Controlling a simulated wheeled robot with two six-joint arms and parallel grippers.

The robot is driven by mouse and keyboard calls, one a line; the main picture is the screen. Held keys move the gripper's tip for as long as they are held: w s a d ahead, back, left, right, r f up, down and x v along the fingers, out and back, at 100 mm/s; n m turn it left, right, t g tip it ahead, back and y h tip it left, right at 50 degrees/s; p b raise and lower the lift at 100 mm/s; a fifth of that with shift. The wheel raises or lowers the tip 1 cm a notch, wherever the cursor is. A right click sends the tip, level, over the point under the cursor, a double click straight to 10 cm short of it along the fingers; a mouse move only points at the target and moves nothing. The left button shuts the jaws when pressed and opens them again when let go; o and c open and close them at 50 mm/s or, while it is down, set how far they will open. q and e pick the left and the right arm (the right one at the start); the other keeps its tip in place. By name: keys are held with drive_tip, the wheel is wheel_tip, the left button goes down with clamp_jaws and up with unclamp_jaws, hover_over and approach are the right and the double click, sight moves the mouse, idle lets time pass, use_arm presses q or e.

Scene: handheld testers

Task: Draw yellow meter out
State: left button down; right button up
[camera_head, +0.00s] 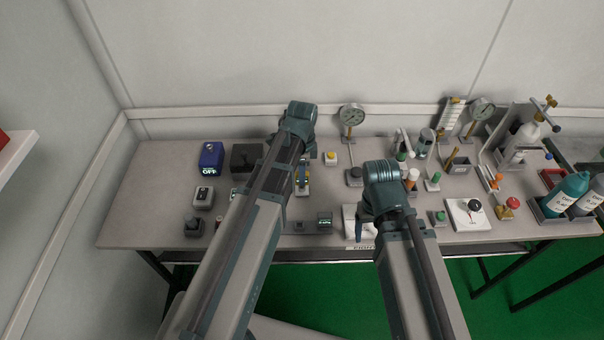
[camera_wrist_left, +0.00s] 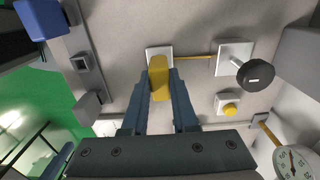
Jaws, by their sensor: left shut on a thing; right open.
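The yellow meter (camera_wrist_left: 158,80) is between the two blue fingers of my left gripper (camera_wrist_left: 160,92), which is shut on it. A pale base plate (camera_wrist_left: 153,50) shows by the meter's far end; I cannot tell whether the two touch. My right gripper (camera_head: 362,226) is open, over the table's front to the right, near a white block. Its fingers are partly hidden by its wrist.
A yellow-button box (camera_head: 330,157) and a black knob on a plate (camera_head: 354,175) stand right of the meter. A dial gauge (camera_head: 352,117) stands behind. A blue device (camera_head: 211,155) and grey switch boxes are left. Bottles (camera_head: 566,192) crowd the right.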

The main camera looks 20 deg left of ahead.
use_arm(q)
drive_tip(key=shift+r+p, duration=1.8)
drive_tip(key=shift+r, duration=0.15)
